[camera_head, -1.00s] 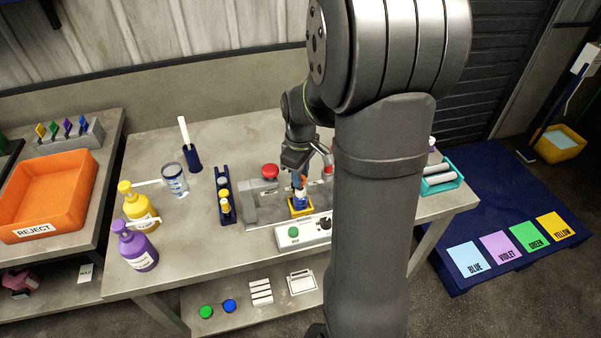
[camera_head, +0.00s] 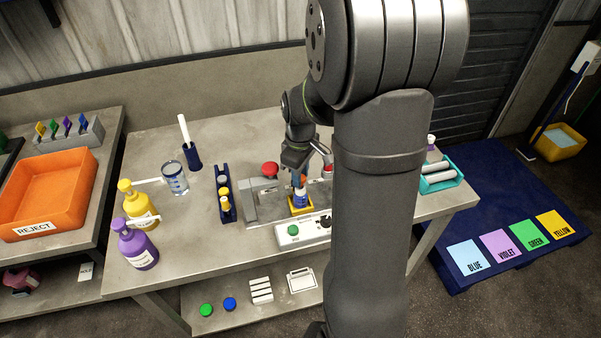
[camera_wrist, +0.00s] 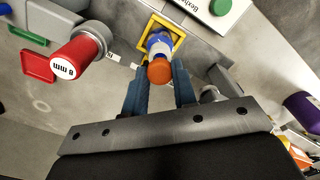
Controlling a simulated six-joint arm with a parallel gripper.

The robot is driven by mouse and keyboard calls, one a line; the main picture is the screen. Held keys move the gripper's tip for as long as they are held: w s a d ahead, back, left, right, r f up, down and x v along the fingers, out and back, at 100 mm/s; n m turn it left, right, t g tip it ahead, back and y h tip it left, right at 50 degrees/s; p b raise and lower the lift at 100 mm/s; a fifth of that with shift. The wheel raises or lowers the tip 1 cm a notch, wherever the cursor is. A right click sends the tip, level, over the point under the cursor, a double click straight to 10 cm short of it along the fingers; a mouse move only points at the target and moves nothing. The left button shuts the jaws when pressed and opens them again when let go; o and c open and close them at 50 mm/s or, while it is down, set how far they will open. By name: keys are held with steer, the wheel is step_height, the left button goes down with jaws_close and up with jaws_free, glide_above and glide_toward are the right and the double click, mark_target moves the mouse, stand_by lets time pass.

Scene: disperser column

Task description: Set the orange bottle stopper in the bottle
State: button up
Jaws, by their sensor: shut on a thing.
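The orange bottle stopper (camera_wrist: 160,70) is between the two blue fingers of my gripper (camera_wrist: 161,76) in the wrist view, and the gripper is shut on it. The bottle (camera_wrist: 159,43), white and blue, stands upright in a yellow holder (camera_wrist: 178,37), directly below the stopper and in line with it. In the head view my gripper (camera_head: 299,177) is right over the bottle (camera_head: 300,195). The stopper hides the bottle's mouth in the wrist view, so I cannot tell how deep it sits.
A red cylinder (camera_wrist: 78,57) is beside the holder in the wrist view. A white control box with a green button (camera_head: 293,230) is in front of the holder. A dark blue rack (camera_head: 226,193) stands to the left. Yellow (camera_head: 138,207) and purple (camera_head: 137,247) pump bottles stand farther left.

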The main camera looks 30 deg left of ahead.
steer(key=shift+f, duration=1.05)
stand_by(0.4)
stand_by(0.5)
steer(key=o, duration=1.6)
steer(key=shift+r, duration=3.55)
steer(key=shift+f, duration=3.5)
steer(key=shift+r, duration=0.1)
